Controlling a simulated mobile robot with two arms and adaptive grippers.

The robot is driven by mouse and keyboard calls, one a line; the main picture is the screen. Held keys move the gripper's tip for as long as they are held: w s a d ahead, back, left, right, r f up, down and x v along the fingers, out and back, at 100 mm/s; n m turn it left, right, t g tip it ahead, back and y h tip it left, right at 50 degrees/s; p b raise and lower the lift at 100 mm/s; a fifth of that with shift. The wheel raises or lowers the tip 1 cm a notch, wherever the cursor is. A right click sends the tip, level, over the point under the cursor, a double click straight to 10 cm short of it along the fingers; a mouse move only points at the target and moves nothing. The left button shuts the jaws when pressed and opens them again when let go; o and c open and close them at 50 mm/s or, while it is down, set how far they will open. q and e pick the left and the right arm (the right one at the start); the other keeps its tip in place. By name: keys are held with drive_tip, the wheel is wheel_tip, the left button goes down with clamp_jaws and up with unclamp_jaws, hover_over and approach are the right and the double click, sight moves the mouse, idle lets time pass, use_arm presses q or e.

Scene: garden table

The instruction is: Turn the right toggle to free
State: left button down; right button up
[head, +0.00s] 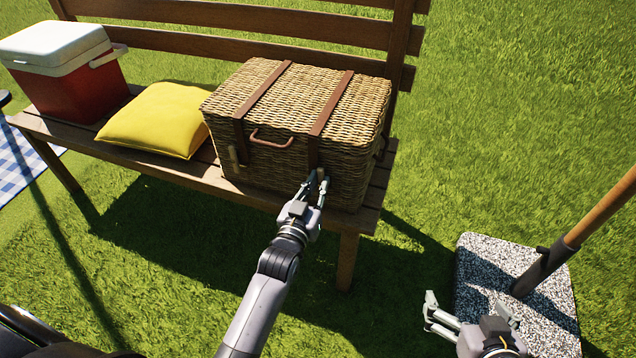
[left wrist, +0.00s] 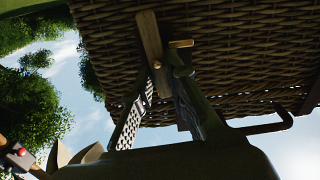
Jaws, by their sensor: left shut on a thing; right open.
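The wicker hamper (head: 290,115) sits closed on the bench, with two brown leather straps and a front handle (head: 271,140). The right toggle (head: 321,174), a small wooden piece, is at the lower end of the right strap. My left gripper (head: 315,187) is shut on it, at the hamper's front. In the left wrist view the toggle (left wrist: 149,38) is a long wooden bar with its end between my fingers (left wrist: 163,90). The left toggle (head: 233,158) hangs upright below the left strap.
A yellow cushion (head: 157,120) and a red cool box (head: 70,95) with white lid are left of the hamper on the wooden bench (head: 160,165). A speckled stone base (head: 515,268) with a wooden pole (head: 600,212) stands near my right gripper.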

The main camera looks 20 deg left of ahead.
use_arm(q)
drive_tip(key=c, duration=1.6)
unclamp_jaws()
